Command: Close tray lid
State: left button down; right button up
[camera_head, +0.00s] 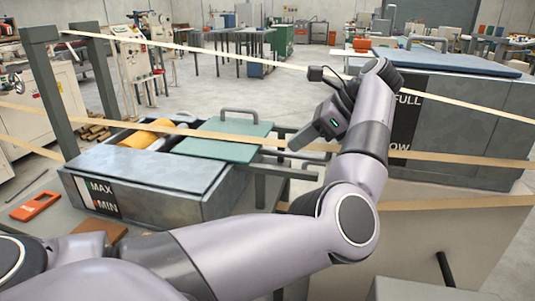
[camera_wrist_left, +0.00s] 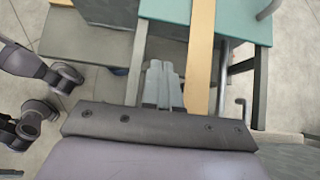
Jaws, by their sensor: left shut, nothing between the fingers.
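The tray (camera_head: 155,200) is a grey metal box with a MAX/MIN label on its front. Its teal lid (camera_head: 205,148) lies flat toward the tray's right part, with a grey bar handle (camera_head: 240,113) on top. A yellow-orange roller (camera_head: 140,140) shows in the uncovered opening left of the lid. In the left wrist view, a lid corner (camera_wrist_left: 250,22) is at the top right. My left gripper (camera_head: 298,140) is shut and empty, right of the lid and apart from its handle. Its closed fingers (camera_wrist_left: 162,85) point toward the machine. My right gripper is not in view.
Tan strips (camera_head: 450,158) stretch across the scene, one passing over the lid and close to my left gripper. Grey posts (camera_head: 50,90) stand at the left. A second tank (camera_head: 460,120) with a blue lid stands at the right. An orange tool (camera_head: 35,206) lies at the left.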

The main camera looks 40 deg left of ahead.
pick_arm(q)
jog(key=s+a+f, duration=0.3)
jog(key=a, duration=0.3)
jog(key=shift+s+a, duration=0.15)
jog(key=shift+s, duration=0.1)
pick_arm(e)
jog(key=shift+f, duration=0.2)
pick_arm(q)
jog(key=shift+a, duration=0.1)
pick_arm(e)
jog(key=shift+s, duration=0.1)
